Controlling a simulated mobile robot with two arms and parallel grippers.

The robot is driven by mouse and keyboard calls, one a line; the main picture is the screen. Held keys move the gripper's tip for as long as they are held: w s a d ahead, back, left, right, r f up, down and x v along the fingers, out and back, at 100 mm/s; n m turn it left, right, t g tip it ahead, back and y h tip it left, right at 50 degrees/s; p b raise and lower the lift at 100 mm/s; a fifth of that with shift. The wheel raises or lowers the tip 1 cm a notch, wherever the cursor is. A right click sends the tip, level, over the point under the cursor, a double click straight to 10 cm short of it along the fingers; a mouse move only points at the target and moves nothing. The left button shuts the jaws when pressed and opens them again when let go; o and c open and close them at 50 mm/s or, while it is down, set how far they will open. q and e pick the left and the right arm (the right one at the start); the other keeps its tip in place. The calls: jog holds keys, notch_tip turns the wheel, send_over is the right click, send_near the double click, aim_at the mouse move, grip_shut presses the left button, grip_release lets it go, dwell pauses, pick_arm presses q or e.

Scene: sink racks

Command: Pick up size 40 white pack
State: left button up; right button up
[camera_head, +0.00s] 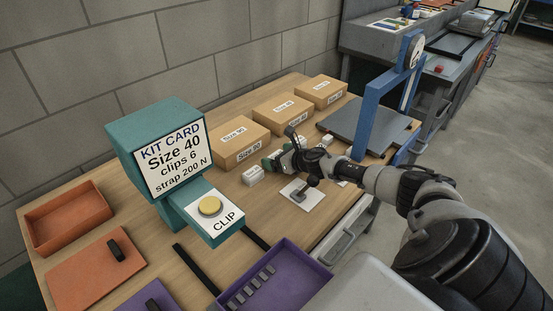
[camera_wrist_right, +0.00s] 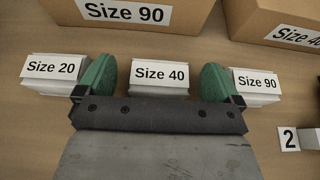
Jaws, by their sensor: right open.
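The size 40 white pack (camera_wrist_right: 160,78) stands in the middle of a row of three white packs in the right wrist view, its label facing the camera. My right gripper (camera_wrist_right: 158,80) is open, with one green finger on each side of this pack. The fingers are in the gaps toward the size 20 pack (camera_wrist_right: 54,72) on the left and the size 90 pack (camera_wrist_right: 257,84) on the right. In the head view my right gripper (camera_head: 279,157) largely hides the middle pack, and one white pack (camera_head: 253,175) shows to its left. My left gripper is out of view.
Cardboard boxes (camera_head: 240,141) stand behind the packs. A teal kit card stand (camera_head: 160,125) with a yellow button is at left, a blue-framed scale (camera_head: 368,110) at right. A purple tray (camera_head: 295,262) with several clips and an orange tray (camera_head: 65,240) are in front and left.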

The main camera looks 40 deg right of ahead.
jog(key=c, duration=1)
